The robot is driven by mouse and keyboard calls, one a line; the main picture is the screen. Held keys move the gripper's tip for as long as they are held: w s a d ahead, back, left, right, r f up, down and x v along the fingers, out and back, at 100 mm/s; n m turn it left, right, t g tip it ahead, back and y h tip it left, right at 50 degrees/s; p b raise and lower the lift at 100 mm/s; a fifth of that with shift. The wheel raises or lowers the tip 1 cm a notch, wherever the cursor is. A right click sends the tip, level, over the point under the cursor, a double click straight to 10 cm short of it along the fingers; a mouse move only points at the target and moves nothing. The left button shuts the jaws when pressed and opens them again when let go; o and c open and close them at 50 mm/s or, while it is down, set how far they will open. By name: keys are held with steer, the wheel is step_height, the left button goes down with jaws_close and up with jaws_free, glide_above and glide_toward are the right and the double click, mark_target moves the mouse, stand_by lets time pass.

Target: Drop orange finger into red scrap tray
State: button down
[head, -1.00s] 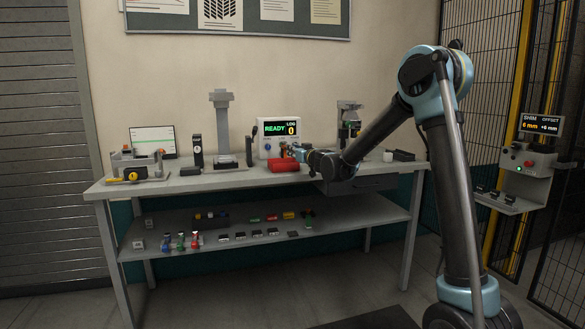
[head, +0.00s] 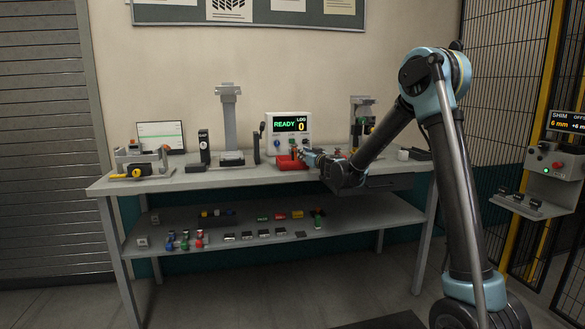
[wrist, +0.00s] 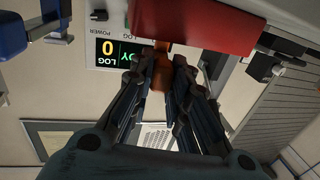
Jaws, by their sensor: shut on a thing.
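The orange finger (wrist: 160,72) is upright between the two fingertips of my gripper (wrist: 158,65) in the wrist view, and they are shut on it. The red scrap tray (wrist: 195,22) fills the top of that view, close to the orange finger's end. In the head view the tray (head: 291,163) sits on the bench below the READY display. My gripper (head: 301,152) is at the tray's right side, with the orange finger (head: 293,151) over or just inside it. I cannot tell whether the finger touches the tray floor.
The display box (head: 288,132) stands right behind the tray. A grey column stand (head: 230,125) is to its left and another fixture (head: 362,122) to its right. The lower shelf (head: 270,240) holds several coloured parts. The bench front left of the tray is clear.

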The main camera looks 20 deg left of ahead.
steer(key=shift+f, duration=0.65)
steer(key=c, duration=1.4)
jaws_free()
steer(key=shift+c, duration=0.2)
steer(key=shift+s+d, duration=0.1)
steer(key=v, duration=1.1)
steer(key=shift+s+d, duration=0.25)
steer(key=shift+d, duration=0.05)
